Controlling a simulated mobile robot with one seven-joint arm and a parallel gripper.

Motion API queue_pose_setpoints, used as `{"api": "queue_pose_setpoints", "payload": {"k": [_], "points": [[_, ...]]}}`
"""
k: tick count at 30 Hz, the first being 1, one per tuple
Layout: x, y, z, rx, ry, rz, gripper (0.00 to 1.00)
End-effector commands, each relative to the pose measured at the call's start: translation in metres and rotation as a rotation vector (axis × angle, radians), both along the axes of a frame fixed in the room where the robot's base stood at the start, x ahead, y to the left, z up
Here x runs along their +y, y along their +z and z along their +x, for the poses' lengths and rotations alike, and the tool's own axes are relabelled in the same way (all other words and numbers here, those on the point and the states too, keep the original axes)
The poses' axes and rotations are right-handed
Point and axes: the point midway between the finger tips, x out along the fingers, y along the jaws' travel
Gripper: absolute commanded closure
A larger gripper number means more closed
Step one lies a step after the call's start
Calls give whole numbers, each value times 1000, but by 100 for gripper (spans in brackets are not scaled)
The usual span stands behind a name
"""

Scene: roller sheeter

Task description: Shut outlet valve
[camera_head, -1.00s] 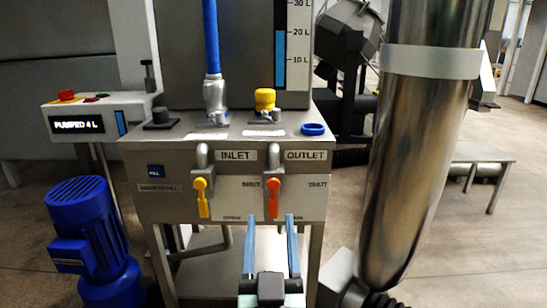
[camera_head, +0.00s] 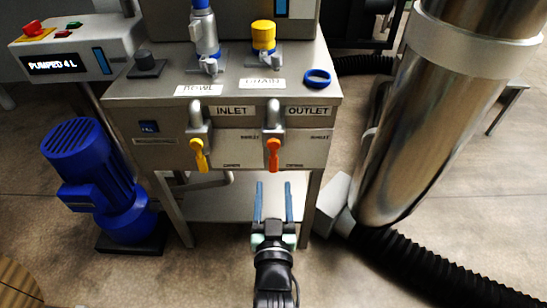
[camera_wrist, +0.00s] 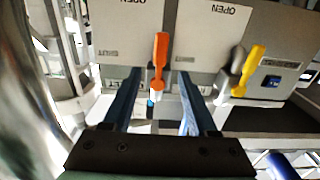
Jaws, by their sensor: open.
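The outlet valve's orange handle (camera_head: 273,154) hangs straight down on the front panel, under the OUTLET label (camera_head: 308,111). A word reading OPEN is printed low beside it and SHUT higher to its right. My gripper (camera_head: 273,187) is open and empty, its two blue fingers pointing at the panel from in front of and below the handle. In the wrist view, which shows the panel upside down, the orange handle (camera_wrist: 160,50) lies between the finger lines. Contact between fingers and handle is not visible.
The inlet valve's yellow handle (camera_head: 199,154) hangs down to the left of the orange one. A blue motor (camera_head: 95,180) stands on the floor at left. A large metal cylinder (camera_head: 425,120) and a black ribbed hose (camera_head: 430,265) occupy the right. A display (camera_head: 55,65) reads PUMPED 4 L.

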Motion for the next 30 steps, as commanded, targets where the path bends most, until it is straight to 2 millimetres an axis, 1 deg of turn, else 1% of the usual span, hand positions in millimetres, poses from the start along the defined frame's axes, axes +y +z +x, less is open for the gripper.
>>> {"api": "queue_pose_setpoints", "payload": {"k": [1, 3, 7, 12, 15, 21, 30], "points": [[0, 0, 11, -3, -1, 0, 41], [-1, 2, 23, -2, -1, 0, 41], [-1, 4, 42, -1, -1, -1, 41], [1, 2, 68, -1, 2, -1, 41], [0, 0, 80, -2, 1, -1, 41], [1, 0, 92, 0, 1, -1, 41], [1, 1, 93, 0, 1, 0, 41]]}}
